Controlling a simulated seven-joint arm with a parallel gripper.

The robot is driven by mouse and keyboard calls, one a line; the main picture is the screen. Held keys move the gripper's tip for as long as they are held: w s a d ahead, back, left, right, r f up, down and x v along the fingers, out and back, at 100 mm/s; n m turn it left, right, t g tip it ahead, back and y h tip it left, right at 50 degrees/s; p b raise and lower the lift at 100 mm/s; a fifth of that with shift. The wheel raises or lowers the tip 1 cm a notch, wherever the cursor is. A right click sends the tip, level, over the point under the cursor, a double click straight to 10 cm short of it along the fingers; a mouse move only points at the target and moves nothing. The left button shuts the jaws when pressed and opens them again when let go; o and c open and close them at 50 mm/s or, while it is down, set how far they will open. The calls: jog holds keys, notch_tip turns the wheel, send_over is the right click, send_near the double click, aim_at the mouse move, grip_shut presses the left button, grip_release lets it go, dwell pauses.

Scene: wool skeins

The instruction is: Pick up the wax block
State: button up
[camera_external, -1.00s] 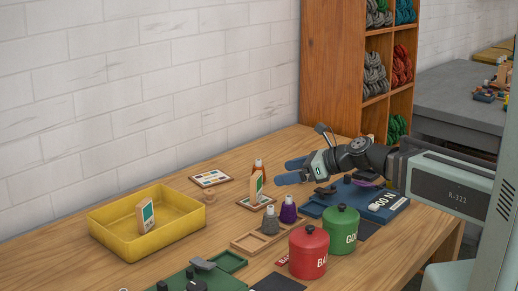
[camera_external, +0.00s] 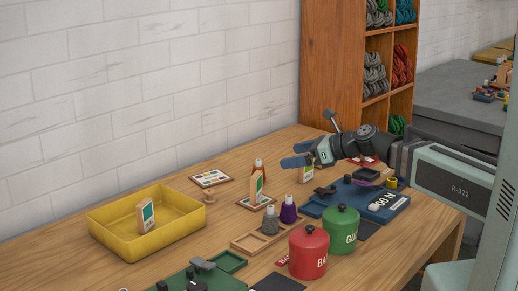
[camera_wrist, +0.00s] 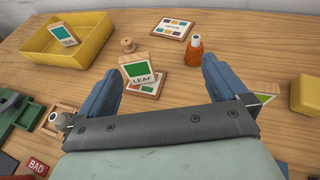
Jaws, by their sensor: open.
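A plain yellow block (camera_wrist: 308,95), which looks like the wax block, stands at the right edge of the wrist view and is partly cut off. It is to the right of my gripper, outside the fingers and apart from them. I cannot make it out for sure in the external view. My gripper (camera_external: 296,154) is open and empty above the table, its blue fingers pointing left. In the wrist view the fingers (camera_wrist: 160,72) frame a LEAF card (camera_wrist: 143,78) on the table beyond them.
An orange bottle (camera_wrist: 194,55) and a green-marked card (camera_external: 306,174) stand near the gripper. A yellow tray (camera_external: 112,240) is at the left. Red (camera_external: 308,252) and green (camera_external: 341,230) canisters and a blue tray (camera_external: 378,207) are in front. Bare table lies along the wall.

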jog(key=w+r+n+h, duration=0.2)
jog(key=w+r, duration=0.2)
jog(key=w, duration=0.9)
jog(key=w+r+n+h, duration=0.2)
jog(key=w+r+n, duration=0.15)
jog(key=w, duration=0.95)
jog(key=s+d+f+n+g+h, duration=0.2)
jog(key=d+f+n+g+h, duration=0.35)
jog(key=d+h, duration=0.4)
jog(key=shift+n+g+y, duration=0.35)
jog(key=shift+n+y, duration=0.05)
jog(key=shift+y, duration=0.05)
jog(key=f, duration=0.7)
jog(key=shift+s+d+f, duration=0.1)
jog(key=shift+d+f, duration=0.1)
jog(key=shift+f, duration=0.05)
jog(key=shift+d+f, duration=0.15)
jog(key=shift+f, duration=2.4)
jog(key=c, duration=1)
